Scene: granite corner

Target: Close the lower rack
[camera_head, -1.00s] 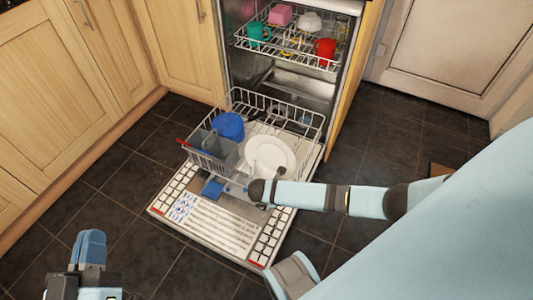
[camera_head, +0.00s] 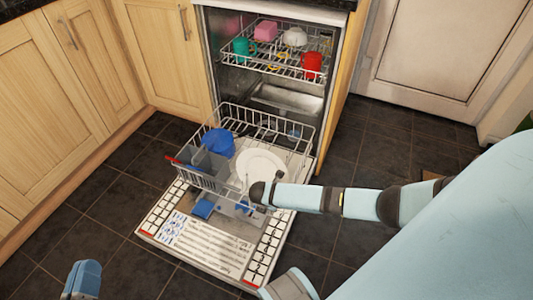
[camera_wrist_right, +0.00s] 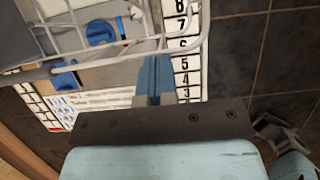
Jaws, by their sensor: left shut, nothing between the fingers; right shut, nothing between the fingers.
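The lower rack (camera_head: 305,140) is a white wire rack, pulled out over the dishwasher's open door. It holds a blue cup (camera_head: 216,142), a white plate (camera_head: 262,163) and a grey cutlery basket (camera_head: 203,166). My right gripper (camera_wrist_right: 156,72) is shut and empty at the rack's front edge, its blue fingers pointing at the front wires in the right wrist view; I cannot tell whether they touch. In the head view its wrist hides part of that edge. My left gripper (camera_head: 84,275) is shut and empty at the lower left, away from the rack.
The open door (camera_head: 205,250) lies low over the dark tiled floor. The upper rack (camera_head: 280,66) inside holds a red mug (camera_head: 312,65), a teal mug (camera_head: 243,47) and other dishes. Wooden cabinets (camera_head: 50,120) stand at the left. Free floor (camera_head: 120,205) lies left of the door.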

